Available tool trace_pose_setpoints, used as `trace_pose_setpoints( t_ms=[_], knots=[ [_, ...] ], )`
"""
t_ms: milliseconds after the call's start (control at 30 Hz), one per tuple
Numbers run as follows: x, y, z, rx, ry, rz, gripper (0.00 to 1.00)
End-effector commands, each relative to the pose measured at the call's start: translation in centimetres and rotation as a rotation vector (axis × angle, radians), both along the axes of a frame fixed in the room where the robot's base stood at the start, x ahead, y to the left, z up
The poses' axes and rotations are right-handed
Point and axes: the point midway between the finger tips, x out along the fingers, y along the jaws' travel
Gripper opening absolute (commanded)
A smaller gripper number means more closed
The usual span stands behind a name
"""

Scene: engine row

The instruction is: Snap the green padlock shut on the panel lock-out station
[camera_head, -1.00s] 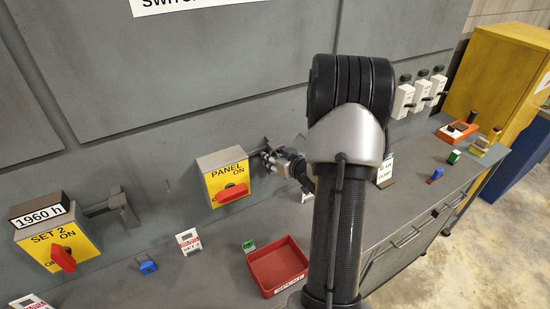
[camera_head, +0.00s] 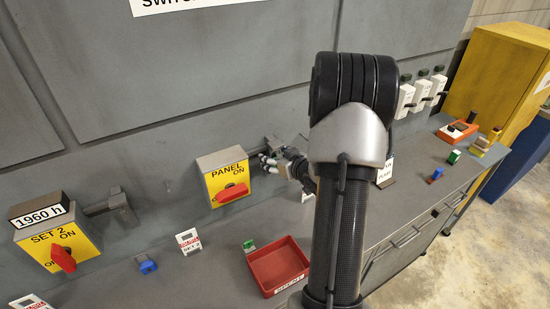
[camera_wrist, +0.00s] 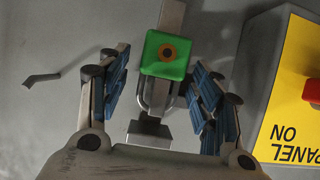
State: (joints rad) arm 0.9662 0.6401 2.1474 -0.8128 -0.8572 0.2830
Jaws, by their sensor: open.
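The green padlock (camera_wrist: 165,55) shows in the wrist view, with its metal shackle below the body at a grey metal bracket (camera_wrist: 170,15). I cannot tell whether the shackle is fully seated. My gripper (camera_wrist: 161,62) is open, with a blue-padded finger on each side of the padlock and visible gaps to it. In the head view my gripper (camera_head: 272,162) is just right of the yellow PANEL box (camera_head: 225,178) with its red handle. The padlock on the bracket cannot be made out there.
A red tray (camera_head: 278,268) stands on the bench below. A small green item (camera_head: 250,246) and a blue padlock (camera_head: 148,265) lie nearby. The SET 2 box (camera_head: 60,245) is at left. The PANEL box (camera_wrist: 290,90) is close at right in the wrist view.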

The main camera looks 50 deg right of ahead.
Motion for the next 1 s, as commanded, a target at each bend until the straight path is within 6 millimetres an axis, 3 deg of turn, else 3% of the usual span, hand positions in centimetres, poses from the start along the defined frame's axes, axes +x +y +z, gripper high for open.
trace_pose_setpoints(
  t_ms=[500, 700, 1000],
  knots=[
    [-8.5, 2.6, 4.3, -0.001, -0.002, -0.004, 0.59],
    [-9.6, 3.1, 4.8, 0.000, -0.001, -0.002, 0.59],
    [-9.6, 3.1, 4.9, 0.000, 0.000, -0.001, 0.59]
  ],
)
